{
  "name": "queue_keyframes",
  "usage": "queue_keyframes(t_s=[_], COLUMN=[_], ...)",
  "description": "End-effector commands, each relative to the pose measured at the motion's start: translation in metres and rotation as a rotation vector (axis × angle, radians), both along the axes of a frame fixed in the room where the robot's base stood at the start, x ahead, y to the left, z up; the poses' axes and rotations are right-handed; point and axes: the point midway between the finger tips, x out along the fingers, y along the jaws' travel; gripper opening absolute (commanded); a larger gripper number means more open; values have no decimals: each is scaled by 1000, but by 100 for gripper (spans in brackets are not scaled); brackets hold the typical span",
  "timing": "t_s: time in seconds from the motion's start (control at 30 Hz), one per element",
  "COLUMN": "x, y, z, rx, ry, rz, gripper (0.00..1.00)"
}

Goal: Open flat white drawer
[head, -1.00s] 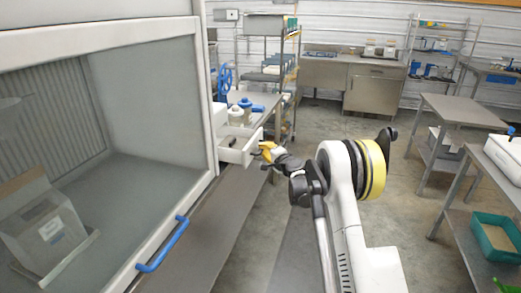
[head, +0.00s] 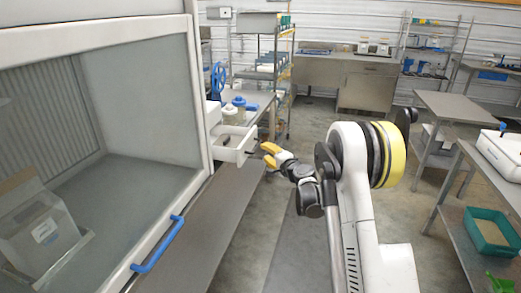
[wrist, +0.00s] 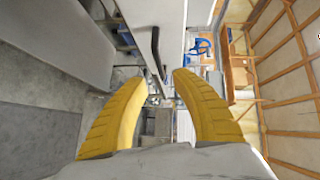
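The flat white drawer (head: 241,152) is pulled out from the white unit beside the glass-fronted cabinet, and its open top shows in the head view. A small dark item (head: 223,140) seems to lie inside it. In the wrist view a white front panel (wrist: 172,14) with a dark bar handle (wrist: 156,48) shows ahead of my fingers. My gripper (head: 268,154) is just right of the drawer front, with a small gap. In the wrist view its yellow fingers (wrist: 160,82) are apart, with nothing held between them.
A glass-fronted cabinet with a blue handle (head: 157,244) fills the left. White containers with blue lids (head: 239,106) stand behind the drawer. A steel table (head: 468,108) and a shelf with a green tray (head: 488,236) are on the right. The floor between is clear.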

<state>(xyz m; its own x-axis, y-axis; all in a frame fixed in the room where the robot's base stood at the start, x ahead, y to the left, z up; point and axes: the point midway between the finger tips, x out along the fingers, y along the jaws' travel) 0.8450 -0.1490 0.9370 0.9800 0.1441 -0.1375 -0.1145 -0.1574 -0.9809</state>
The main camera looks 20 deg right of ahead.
Motion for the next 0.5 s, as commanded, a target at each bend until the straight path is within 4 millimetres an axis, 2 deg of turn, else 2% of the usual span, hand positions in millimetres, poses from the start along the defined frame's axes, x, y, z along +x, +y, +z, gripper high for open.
queue_keyframes(t_s=[0.1, 0.2, 0.33, 0.5], x=[-24, -37, -46, -48], y=[-4, -6, -7, -7], z=[4, 6, 6, 7], rx=[0, -1, -1, 0], ry=[0, 0, 0, 0], rz=[-2, -2, -1, -1], gripper=[32, 32, 32, 32])
